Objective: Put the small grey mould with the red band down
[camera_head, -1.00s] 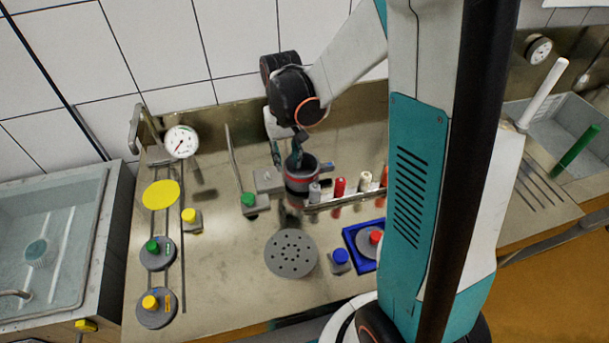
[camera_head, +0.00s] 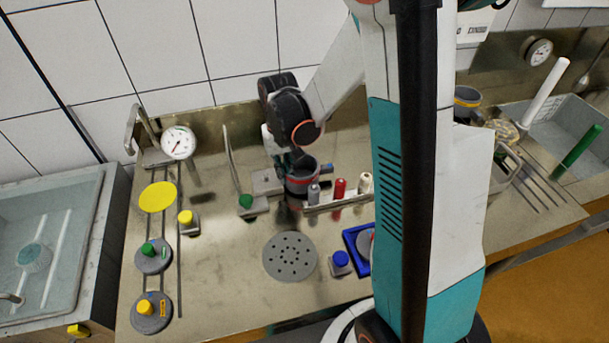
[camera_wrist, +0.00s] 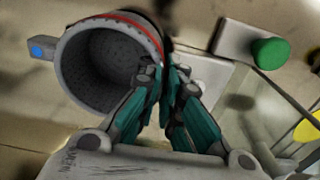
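The small grey mould with the red band (camera_head: 302,182) is near the back of the steel counter, behind the rack of small bottles. In the wrist view the mould (camera_wrist: 85,68) looks empty, its open mouth towards the camera. My gripper (camera_head: 297,160) is at its rim. In the wrist view my gripper (camera_wrist: 172,78) has one finger over the inside and one outside, shut on the mould's wall. The mould's underside is hidden, so I cannot tell whether it touches the counter.
A rack (camera_head: 335,203) with small bottles stands just in front of the mould. A green-knobbed block (camera_head: 248,204) is to its left. A perforated drain plate (camera_head: 290,256) and a blue tray (camera_head: 352,240) lie nearer. Bare counter (camera_head: 220,265) lies left of the drain.

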